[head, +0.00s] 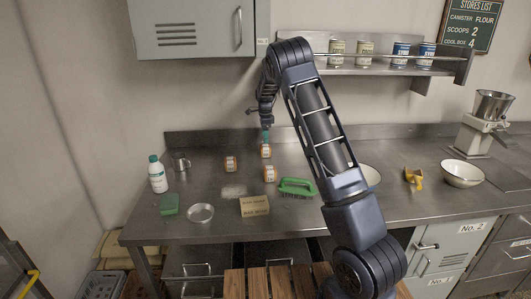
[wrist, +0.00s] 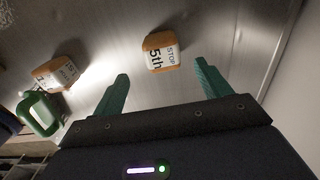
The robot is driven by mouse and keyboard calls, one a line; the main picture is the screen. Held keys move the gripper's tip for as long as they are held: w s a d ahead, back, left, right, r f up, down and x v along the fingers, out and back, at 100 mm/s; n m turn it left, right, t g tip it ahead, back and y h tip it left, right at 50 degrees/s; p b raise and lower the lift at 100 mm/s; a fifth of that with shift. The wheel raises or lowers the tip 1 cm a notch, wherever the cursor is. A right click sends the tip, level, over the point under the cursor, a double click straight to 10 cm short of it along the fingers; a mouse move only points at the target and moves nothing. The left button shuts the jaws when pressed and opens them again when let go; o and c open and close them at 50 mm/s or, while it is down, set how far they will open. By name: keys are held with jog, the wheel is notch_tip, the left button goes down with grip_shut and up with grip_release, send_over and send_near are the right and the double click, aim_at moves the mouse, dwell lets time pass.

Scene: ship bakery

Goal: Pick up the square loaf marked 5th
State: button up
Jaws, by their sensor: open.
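The square loaf marked 5th (wrist: 160,53) is orange-brown with a white label reading "STOP 5th" in the wrist view. It lies just beyond and between my gripper's (wrist: 161,72) two green fingers, which are spread apart and empty. In the head view my gripper (head: 265,136) points down above the rearmost loaf (head: 265,151), which appears to be this one; its label is too small to read there. A second labelled loaf (wrist: 57,73) lies to the left in the wrist view, its marking only partly readable. It appears to be the front loaf (head: 270,174). A third loaf (head: 231,164) stands to the left.
A shelf with tins (head: 385,65) hangs behind.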

aim_at(265, 146)
jog(key=shift+w+d+f, duration=0.1)
jog(key=shift+f, duration=1.9)
jog(key=shift+w+d+f, duration=0.1)
jog(key=shift+f, duration=1.85)
jog(key=shift+a, duration=0.1)
jog(key=c, duration=1.1)
jog(key=shift+r, duration=0.1)
